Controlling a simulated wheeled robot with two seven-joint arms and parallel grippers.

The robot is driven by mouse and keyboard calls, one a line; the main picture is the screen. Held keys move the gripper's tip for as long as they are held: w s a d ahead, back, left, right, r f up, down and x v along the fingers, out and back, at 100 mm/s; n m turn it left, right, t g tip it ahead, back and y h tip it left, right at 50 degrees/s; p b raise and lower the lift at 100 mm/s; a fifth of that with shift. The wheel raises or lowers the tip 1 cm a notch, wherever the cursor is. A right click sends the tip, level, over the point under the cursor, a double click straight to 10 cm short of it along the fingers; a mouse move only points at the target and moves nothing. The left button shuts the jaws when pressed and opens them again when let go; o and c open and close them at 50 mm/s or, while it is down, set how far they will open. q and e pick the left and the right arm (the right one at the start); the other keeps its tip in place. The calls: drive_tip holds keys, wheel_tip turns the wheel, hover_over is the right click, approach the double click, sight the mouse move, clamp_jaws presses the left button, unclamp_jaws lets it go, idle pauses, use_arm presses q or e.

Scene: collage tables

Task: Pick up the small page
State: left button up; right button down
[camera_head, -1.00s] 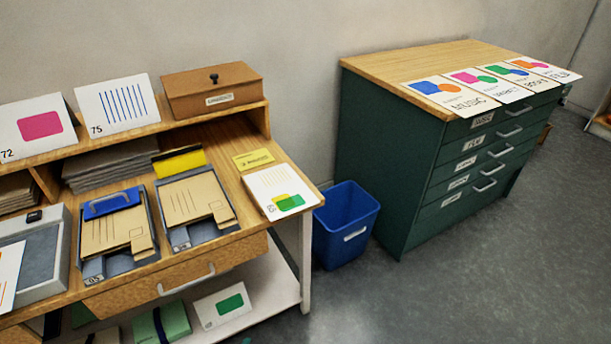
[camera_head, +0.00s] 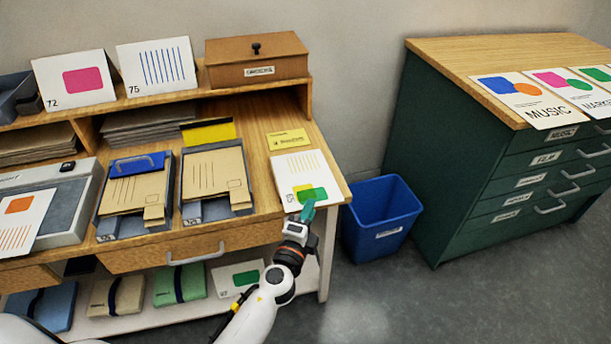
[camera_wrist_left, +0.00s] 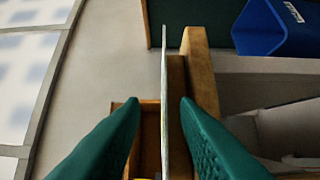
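A small white page (camera_head: 299,168) with yellow lines and a yellow and green print lies on the right end of the wooden desk, by its front edge. My left gripper (camera_head: 307,211), with green fingers, is at the page's front edge. In the left wrist view my left gripper (camera_wrist_left: 160,102) is open. The thin page (camera_wrist_left: 164,75) shows edge-on between the two fingers, with a gap to each side. The fingers partly hide the desk below. My right gripper is not in view.
A yellow card (camera_head: 287,139) lies behind the page. Trays with brown envelopes (camera_head: 215,180) stand to its left. A blue bin (camera_head: 382,225) stands on the floor to the right, beside a green drawer cabinet (camera_head: 440,150). Another white page (camera_head: 228,280) is on the lower shelf.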

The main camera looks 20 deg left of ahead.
use_arm(q)
drive_tip(key=w, duration=0.5)
drive_tip(key=shift+w+f, duration=0.1)
drive_tip(key=shift+f, duration=0.15)
clamp_jaws()
